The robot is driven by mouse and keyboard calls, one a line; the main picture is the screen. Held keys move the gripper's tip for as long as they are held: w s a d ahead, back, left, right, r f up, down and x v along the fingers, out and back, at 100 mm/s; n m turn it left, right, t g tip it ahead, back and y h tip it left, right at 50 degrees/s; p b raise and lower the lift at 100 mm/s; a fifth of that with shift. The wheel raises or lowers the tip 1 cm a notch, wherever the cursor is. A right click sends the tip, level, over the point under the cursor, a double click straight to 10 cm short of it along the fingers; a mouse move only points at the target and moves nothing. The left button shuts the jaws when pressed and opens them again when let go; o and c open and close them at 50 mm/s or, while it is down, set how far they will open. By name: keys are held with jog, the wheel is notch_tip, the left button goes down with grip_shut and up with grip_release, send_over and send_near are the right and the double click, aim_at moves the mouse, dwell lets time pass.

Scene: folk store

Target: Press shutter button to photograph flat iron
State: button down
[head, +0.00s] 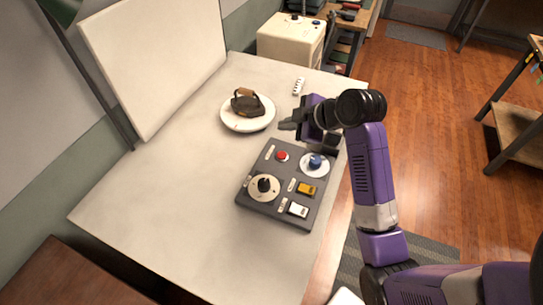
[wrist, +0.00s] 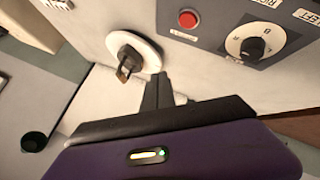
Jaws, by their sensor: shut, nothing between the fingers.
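The flat iron (head: 246,101), dark with a tan handle, sits on a round white plate (head: 232,122) on the table. It also shows in the wrist view (wrist: 124,68). A dark grey control panel (head: 281,218) lies nearer the table's right edge. A round red button (head: 282,156) is on the panel's far part; it also shows in the wrist view (wrist: 188,19). Its label is too small to read. My gripper (head: 284,125) is shut and empty, above the table between the iron and the panel, apart from the red button. In the wrist view its dark fingers (wrist: 157,90) show together.
The panel also has a black dial (head: 264,185), a blue knob (head: 316,161), a yellow switch (head: 306,188) and a white switch (head: 298,210). A white backdrop board (head: 155,60) stands behind. A small white strip (head: 298,86) lies beyond the plate. The table's near left is clear.

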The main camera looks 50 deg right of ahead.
aim_at(285, 157)
jog(key=shift+s+a+f+n, duration=0.15)
jog(key=shift+n, duration=0.15)
notch_tip(285, 157, down, 9)
jog(key=b, duration=0.7)
dwell(2.1)
jog(key=shift+f, duration=0.3)
jog(key=shift+f+b, duration=0.5)
jog(key=shift+b, duration=0.1)
dwell(0.5)
jog(key=shift+r, duration=0.1)
jog(key=shift+r+p, duration=0.8)
jog(key=shift+r, duration=0.1)
